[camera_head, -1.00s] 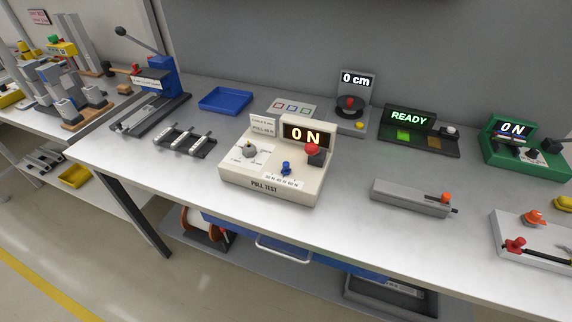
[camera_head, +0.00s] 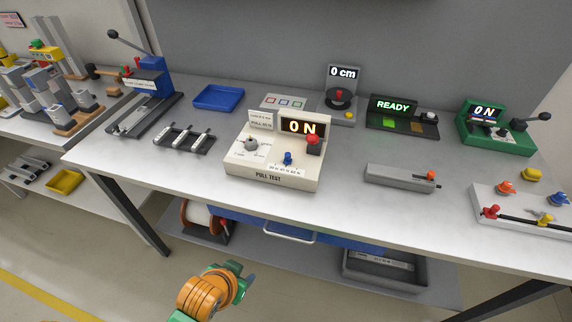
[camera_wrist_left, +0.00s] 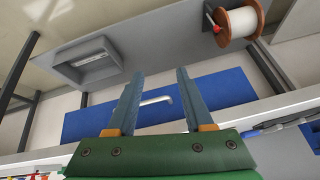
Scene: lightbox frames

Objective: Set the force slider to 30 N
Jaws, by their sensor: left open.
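The cream PULL TEST box (camera_head: 272,180) stands near the middle of the bench, and its display (camera_head: 302,127) reads 0 N. The slider's blue knob (camera_head: 288,158) sits on the sloping top, above a white scale strip whose figures are too small to read. A grey dial (camera_head: 251,144) is to its left and a red button (camera_head: 313,139) to its right. My left gripper (camera_head: 246,281) is low in front of the bench, apart from the box. In the left wrist view the left gripper (camera_wrist_left: 160,72) is open and empty, facing the under-bench area. My right gripper is not seen.
The bench front edge and a blue drawer (camera_wrist_left: 210,95) with a pale handle (camera_wrist_left: 156,100) lie near the gripper. A spool (camera_head: 202,218) and a grey bin (camera_head: 385,268) are below. A grey block (camera_head: 400,178) stands right of the box; bare bench lies between.

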